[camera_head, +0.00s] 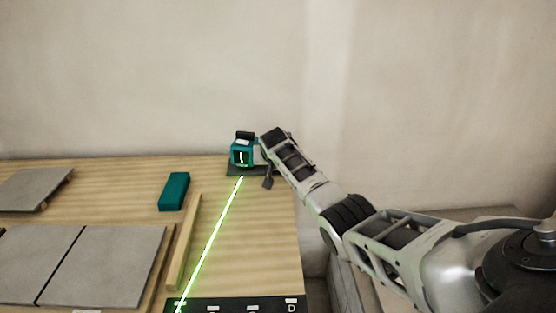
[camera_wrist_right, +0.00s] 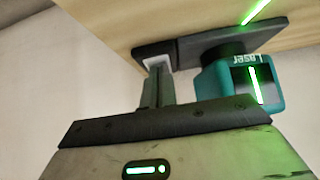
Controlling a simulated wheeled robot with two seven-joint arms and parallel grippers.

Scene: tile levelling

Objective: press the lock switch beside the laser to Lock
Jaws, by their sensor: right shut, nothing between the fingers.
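The teal laser (camera_head: 242,153) stands on a dark base plate (camera_head: 234,172) near the table's back right corner. In the wrist view the laser (camera_wrist_right: 243,84) is right of my fingers, with "Laser" written on it. A small white part that looks like the lock switch (camera_wrist_right: 158,61) shows beside it on the plate. My right gripper (camera_head: 267,183) is shut and empty. Its fingertips (camera_wrist_right: 157,72) are right at the white part and partly hide it; I cannot tell whether they touch it or which way the switch is set. My left gripper is out of view.
A bright green line (camera_head: 213,235) runs across the wooden table (camera_head: 250,235). A teal block (camera_head: 174,190), a wooden strip (camera_head: 184,240) and grey tiles (camera_head: 105,265) lie to the left. A black strip (camera_head: 270,306) with white marks lies at the front.

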